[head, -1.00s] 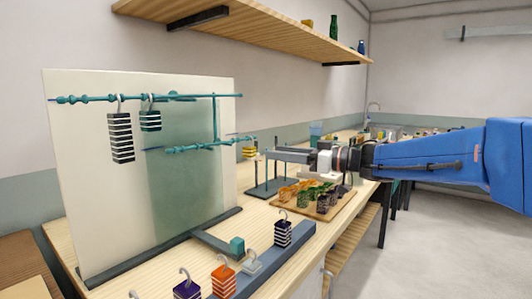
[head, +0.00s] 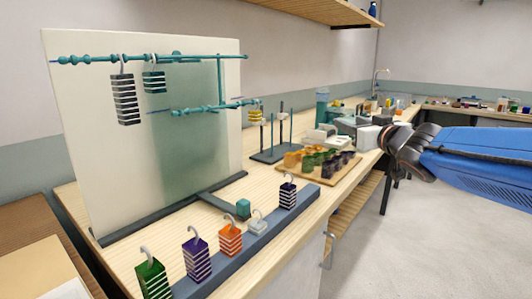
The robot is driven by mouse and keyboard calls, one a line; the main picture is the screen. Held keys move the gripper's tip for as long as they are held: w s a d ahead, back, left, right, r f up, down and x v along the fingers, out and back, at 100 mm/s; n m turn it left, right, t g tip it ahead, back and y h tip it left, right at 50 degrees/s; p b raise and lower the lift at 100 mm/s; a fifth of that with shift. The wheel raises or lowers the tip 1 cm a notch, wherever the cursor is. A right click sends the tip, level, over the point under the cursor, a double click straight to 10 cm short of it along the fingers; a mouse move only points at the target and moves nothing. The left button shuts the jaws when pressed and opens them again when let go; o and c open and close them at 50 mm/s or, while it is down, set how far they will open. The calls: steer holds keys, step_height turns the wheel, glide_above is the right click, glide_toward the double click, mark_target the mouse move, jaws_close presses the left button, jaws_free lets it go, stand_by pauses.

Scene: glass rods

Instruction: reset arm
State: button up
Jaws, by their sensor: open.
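My gripper (head: 337,130), at the end of my blue arm, is open over the right part of the bench, behind the tray of small blocks. Nothing shows between its fingers, which are small in view. A pale panel (head: 185,190) stands at left with teal glass rods (head: 205,58) across it. A black-and-white striped weight (head: 126,100) and a teal striped weight (head: 154,82) hang from the upper rod. A yellow-and-black weight (head: 255,114) hangs at the right end of the lower rod (head: 200,108). My gripper is well apart from the panel, rods and weights.
A grey rail (head: 262,238) along the bench's front edge holds several hooked weights, among them green (head: 151,278), purple (head: 196,260) and orange (head: 230,240). A wooden tray (head: 350,178) and a peg stand (head: 268,155) are below my gripper's left.

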steer(key=s+d+f+m+g+h, duration=0.3)
steer(key=s+d+f+h, duration=0.2)
steer(key=s+d+f, duration=0.25)
steer(key=s+a+f+g, duration=0.2)
steer(key=s+f+g, duration=0.7)
steer(key=s+f, duration=1.3)
steer(key=s, duration=0.3)
steer(key=shift+s+a+f+m+y, duration=0.3)
steer(key=shift+s+a+f, duration=0.05)
steer(key=shift+a+f, duration=0.05)
